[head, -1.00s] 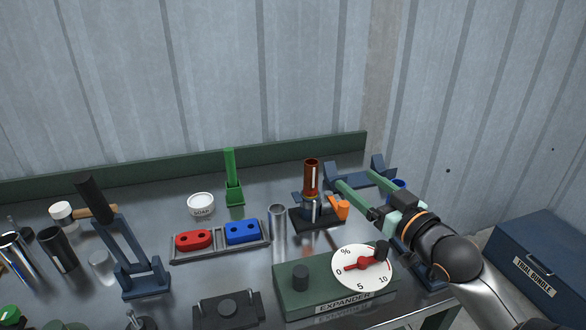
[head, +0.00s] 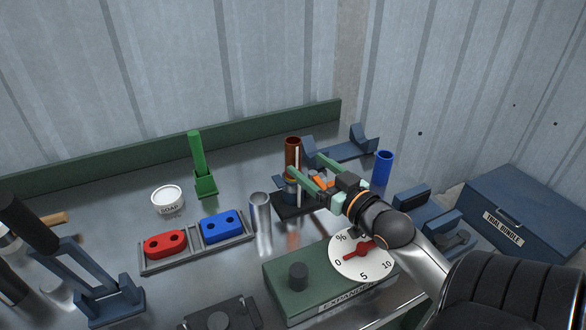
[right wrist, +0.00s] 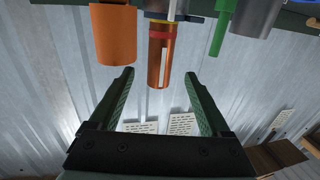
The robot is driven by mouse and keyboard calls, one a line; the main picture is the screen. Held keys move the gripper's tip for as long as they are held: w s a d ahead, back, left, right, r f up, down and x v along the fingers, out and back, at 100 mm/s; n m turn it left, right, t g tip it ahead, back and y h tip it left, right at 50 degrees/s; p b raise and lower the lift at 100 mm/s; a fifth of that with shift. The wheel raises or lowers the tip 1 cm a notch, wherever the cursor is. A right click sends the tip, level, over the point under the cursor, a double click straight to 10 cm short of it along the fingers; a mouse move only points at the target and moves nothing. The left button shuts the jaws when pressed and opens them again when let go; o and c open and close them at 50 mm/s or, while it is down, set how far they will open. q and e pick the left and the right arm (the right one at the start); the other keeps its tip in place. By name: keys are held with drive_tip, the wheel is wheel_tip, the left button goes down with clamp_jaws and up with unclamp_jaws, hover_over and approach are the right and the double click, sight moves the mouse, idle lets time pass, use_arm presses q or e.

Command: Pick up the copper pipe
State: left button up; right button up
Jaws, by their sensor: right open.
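The copper pipe (head: 293,152) stands upright in a dark clamp stand (head: 289,206) on the bench, with a pale slot-like stripe down its side. My right gripper (head: 304,163) is open, its green fingers reaching in from the right at the pipe. In the right wrist view, which looks upside down, the copper pipe (right wrist: 160,62) shows its free end between the fingertips (right wrist: 159,75), with gaps on both sides. I cannot tell whether the fingers straddle it in depth. The pipe's lower end is hidden in the stand. My left gripper is not in view.
An orange part (head: 322,182) is close by the stand. A silver tube (head: 260,222), a tray with red and blue blocks (head: 196,254) and the green expander box (head: 310,275) stand nearby. A blue cylinder (head: 382,166) and a cradle (head: 340,150) are behind.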

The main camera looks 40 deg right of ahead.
sight(298, 157)
drive_tip(key=shift+w+d, duration=0.2)
drive_tip(key=shift+w, duration=1.45)
drive_tip(key=shift+w+d, duration=0.15)
drive_tip(key=shift+w, duration=1.45)
drive_tip(key=shift+c, duration=0.3)
clamp_jaws()
